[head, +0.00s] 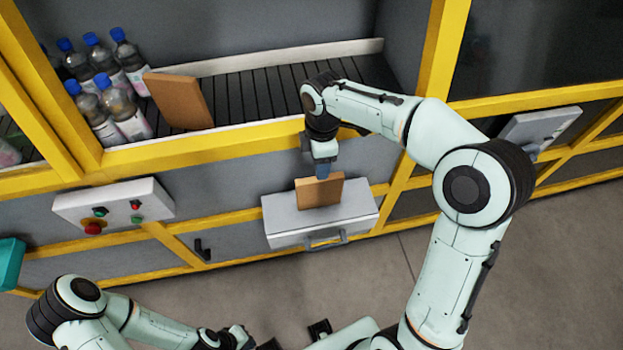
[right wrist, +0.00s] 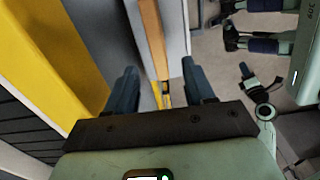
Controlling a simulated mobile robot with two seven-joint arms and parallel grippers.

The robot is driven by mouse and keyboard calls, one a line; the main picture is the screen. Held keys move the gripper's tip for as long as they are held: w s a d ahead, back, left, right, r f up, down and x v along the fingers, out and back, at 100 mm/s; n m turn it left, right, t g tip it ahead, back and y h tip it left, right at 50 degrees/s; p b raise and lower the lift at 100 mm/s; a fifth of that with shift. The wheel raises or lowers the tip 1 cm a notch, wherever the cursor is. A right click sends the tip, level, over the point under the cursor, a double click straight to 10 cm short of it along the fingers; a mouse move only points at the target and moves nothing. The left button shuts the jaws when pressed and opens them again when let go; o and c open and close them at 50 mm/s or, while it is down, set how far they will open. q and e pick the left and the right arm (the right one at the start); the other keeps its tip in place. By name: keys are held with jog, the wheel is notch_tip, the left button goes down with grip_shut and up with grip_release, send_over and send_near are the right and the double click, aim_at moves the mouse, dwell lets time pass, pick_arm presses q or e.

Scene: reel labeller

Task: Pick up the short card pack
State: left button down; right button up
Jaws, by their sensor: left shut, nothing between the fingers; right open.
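A small brown card pack (head: 320,193) stands upright on the grey box-like ledge (head: 285,228) on the machine's front. A larger brown card pack (head: 180,100) leans on the conveyor beside the bottles. My right gripper (head: 322,172) points down just above the small pack. In the right wrist view its fingers (right wrist: 160,92) are open, one on each side of the small pack (right wrist: 152,38), with gaps visible. Contact cannot be seen. My left gripper (head: 240,340) is shut and empty at the bottom of the head view, away from both packs.
Several blue-capped bottles (head: 105,85) stand at the left of the dark roller conveyor (head: 255,95). Yellow frame bars (head: 215,142) run above the ledge. A white control box with buttons (head: 115,205) juts out at the left. The floor (head: 380,270) in front is open.

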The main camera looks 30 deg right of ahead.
aim_at(319, 186)
jog(key=shift+w+d, duration=0.2)
jog(key=shift+w, duration=0.35)
jog(key=f, duration=0.4)
jog(key=s+f+b, duration=0.1)
jog(key=f, duration=0.1)
jog(key=shift+a+f, duration=0.1)
jog(key=shift+f, duration=0.2)
notch_tip(319, 186, down, 6)
jog(key=shift+w+r, duration=0.1)
jog(key=shift+w, duration=0.05)
grip_shut()
